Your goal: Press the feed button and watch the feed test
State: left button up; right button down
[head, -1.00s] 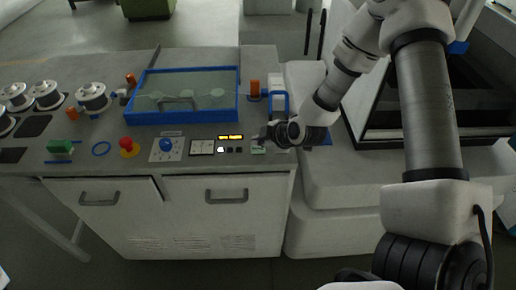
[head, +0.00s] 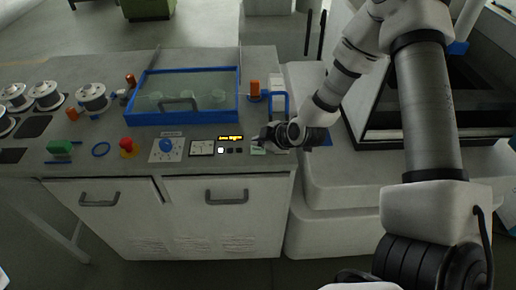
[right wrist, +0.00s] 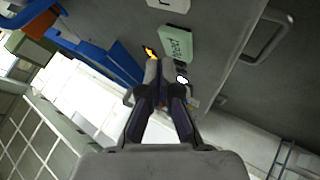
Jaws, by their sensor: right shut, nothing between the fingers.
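My right gripper (head: 256,138) is shut and empty, just above the right part of the control panel. It also shows in the right wrist view (right wrist: 164,82). A row of small buttons lies left of it: a lit white button (head: 221,150) and dark buttons (head: 234,150). The white button also shows in the right wrist view (right wrist: 182,79), close to the fingers. A display (head: 230,138) with yellow lettering sits above the buttons. A pale green lettered block (head: 258,151) lies below the gripper. I cannot tell which button is the feed button, or whether the fingertips touch anything. My left gripper is out of view.
A blue-framed clear cover (head: 187,118) lies behind the panel. A dial gauge (head: 202,148), a blue knob (head: 166,145) and a red mushroom button (head: 127,144) stand to the left. White spools (head: 92,97) are at the far left. A blue bracket (head: 278,93) rises behind the gripper.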

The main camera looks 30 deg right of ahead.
aim_at(259, 150)
jog(key=shift+f, duration=0.4)
jog(key=shift+f+b, duration=0.35)
jog(key=shift+f, duration=0.05)
dwell(0.4)
jog(key=shift+r, duration=0.1)
jog(key=shift+r+p, duration=0.75)
jog(key=shift+p, duration=0.2)
notch_tip(259, 150, up, 5)
jog(key=p, duration=0.5)
jog(key=shift+r, duration=0.1)
dwell(0.4)
